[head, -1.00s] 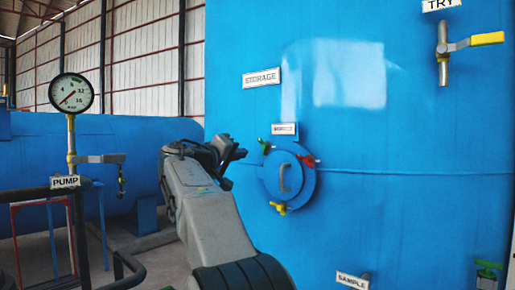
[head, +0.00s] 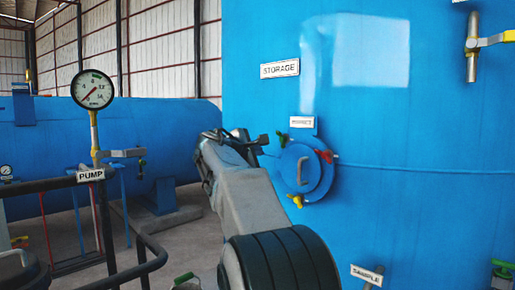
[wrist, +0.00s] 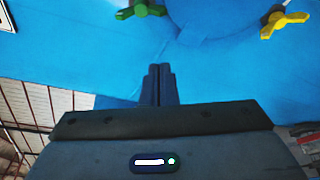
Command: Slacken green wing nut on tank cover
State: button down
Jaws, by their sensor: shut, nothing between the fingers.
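The round blue tank cover (head: 318,171) with a curved handle sits on the side of the big blue storage tank. The green wing nut (head: 283,139) is at its upper left, partly beside my gripper. In the wrist view the green wing nut (wrist: 141,8) is at the top edge, partly cut off, beyond my fingertips. A red wing nut (head: 325,156) is on the cover's right and a yellow wing nut (head: 297,201) at its bottom; the yellow one also shows in the wrist view (wrist: 286,23). My gripper (head: 257,141) is shut and empty, left of the cover.
A pump gauge (head: 93,90) on a pipe stands at left, with dark railing (head: 110,225) below it. A valve with a yellow lever (head: 487,42) is at upper right. A sample label (head: 367,275) and green-handled valve (head: 503,265) are lower right.

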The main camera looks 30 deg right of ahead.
aim_at(280, 146)
jog(key=d, duration=0.2)
jog(key=d+p, duration=0.1)
jog(key=d, duration=0.1)
jog(key=d+r+p, duration=0.1)
jog(key=d, duration=0.1)
jog(key=shift+s+d+r, duration=0.1)
jog(key=shift+s+d, duration=0.15)
jog(key=shift+d, duration=0.05)
jog(key=shift+w, duration=0.25)
jog(key=shift+a+p, duration=0.1)
jog(key=shift+p, duration=0.3)
